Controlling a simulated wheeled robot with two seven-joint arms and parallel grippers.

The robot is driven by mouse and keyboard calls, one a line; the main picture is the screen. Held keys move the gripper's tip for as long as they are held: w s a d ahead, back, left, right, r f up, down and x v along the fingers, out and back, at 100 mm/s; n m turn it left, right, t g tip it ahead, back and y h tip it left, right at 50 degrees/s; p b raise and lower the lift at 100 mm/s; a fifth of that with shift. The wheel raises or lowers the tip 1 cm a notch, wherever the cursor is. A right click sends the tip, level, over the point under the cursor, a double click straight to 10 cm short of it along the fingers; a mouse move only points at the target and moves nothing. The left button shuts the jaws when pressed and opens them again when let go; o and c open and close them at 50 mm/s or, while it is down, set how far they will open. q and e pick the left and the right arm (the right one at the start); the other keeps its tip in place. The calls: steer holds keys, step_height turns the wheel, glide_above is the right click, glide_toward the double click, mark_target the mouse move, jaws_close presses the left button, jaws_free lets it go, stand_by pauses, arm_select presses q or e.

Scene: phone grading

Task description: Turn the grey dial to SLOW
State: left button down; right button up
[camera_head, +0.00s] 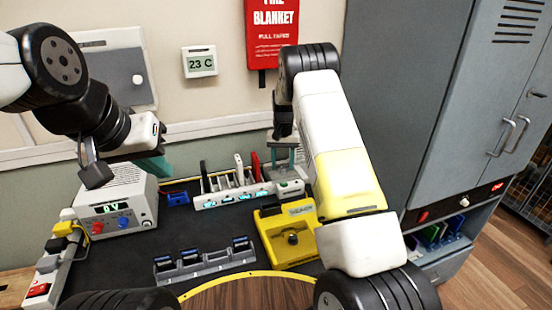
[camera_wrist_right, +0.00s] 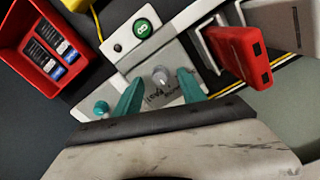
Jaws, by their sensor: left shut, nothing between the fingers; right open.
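The grey dial (camera_wrist_right: 160,76) stands on a pale panel in the right wrist view, with small dark lettering beside it that I cannot read. My right gripper (camera_wrist_right: 158,92) is open, with its teal fingertips on either side of the dial. Whether they touch it I cannot tell. In the head view my right gripper (camera_head: 282,155) is at the back of the bench, above a pale unit (camera_head: 290,187). The dial is not clearly visible there. My left gripper (camera_head: 153,166) is shut and empty, near the white power supply (camera_head: 128,203) at the left.
A green round indicator (camera_wrist_right: 142,28) and a teal knob (camera_wrist_right: 101,108) flank the dial. A red object (camera_wrist_right: 240,55) stands close right, and a red tray (camera_wrist_right: 40,45) lies left. A yellow device (camera_head: 292,240) and a grey holder (camera_head: 205,262) occupy the front bench.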

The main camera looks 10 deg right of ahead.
step_height(320, 180, up, 7)
steer(key=shift+f, duration=0.15)
steer(key=shift+r, duration=0.25)
step_height(320, 180, up, 11)
steer(key=t+y, duration=0.1)
glide_above(283, 169)
steer(key=s+d, duration=0.1)
steer(key=s, duration=0.5)
steer(key=s+r+n+t+y, duration=0.1)
steer(key=s+r+t, duration=0.1)
steer(key=s+r, duration=0.65)
steer(key=s+a+r+n+t, duration=0.1)
steer(key=s+n+t, duration=0.1)
steer(key=s, duration=2.2)
steer(key=shift+s+a+r+t, duration=0.15)
steer(key=shift+s+t, duration=0.05)
steer(key=shift+t, duration=0.4)
steer(key=shift+c, duration=0.5)
